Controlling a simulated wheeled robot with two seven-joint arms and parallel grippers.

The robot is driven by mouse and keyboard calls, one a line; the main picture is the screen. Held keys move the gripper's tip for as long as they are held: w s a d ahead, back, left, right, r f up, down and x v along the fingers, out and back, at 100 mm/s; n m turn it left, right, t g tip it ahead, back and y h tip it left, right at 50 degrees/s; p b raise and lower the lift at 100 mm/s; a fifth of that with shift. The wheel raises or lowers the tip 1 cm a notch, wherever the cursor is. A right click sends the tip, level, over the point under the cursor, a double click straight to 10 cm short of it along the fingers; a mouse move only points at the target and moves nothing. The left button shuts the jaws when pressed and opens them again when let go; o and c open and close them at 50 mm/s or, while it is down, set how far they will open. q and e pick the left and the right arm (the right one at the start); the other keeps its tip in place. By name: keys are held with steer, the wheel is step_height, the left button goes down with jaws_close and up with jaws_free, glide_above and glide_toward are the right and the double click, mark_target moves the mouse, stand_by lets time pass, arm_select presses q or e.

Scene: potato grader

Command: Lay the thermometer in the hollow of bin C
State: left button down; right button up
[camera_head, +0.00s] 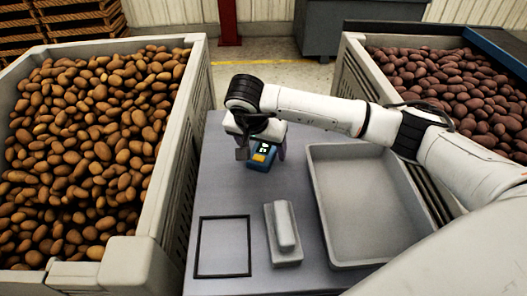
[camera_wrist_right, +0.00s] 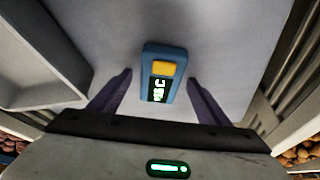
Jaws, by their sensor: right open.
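The thermometer (camera_head: 262,158), a small blue device with a yellow button and a lit display, is on the grey table toward its far side. It also shows in the right wrist view (camera_wrist_right: 160,68), between the purple fingers with a gap on each side. My right gripper (camera_head: 262,150) is open around it and partly hides it in the head view. No letter marks a bin; one large bin (camera_head: 150,215) full of brown potatoes stands at left, another (camera_head: 352,70) with reddish potatoes at right. I cannot tell which is bin C. My left gripper is not in view.
A shallow empty grey tray (camera_head: 365,210) lies at the table's right. A grey block on a plate (camera_head: 284,232) lies at the near middle. A black square outline (camera_head: 224,246) marks clear table at the near left. My right arm spans above the tray's far side.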

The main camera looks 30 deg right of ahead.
steer(key=shift+r, duration=0.1)
steer(key=c, duration=1.3)
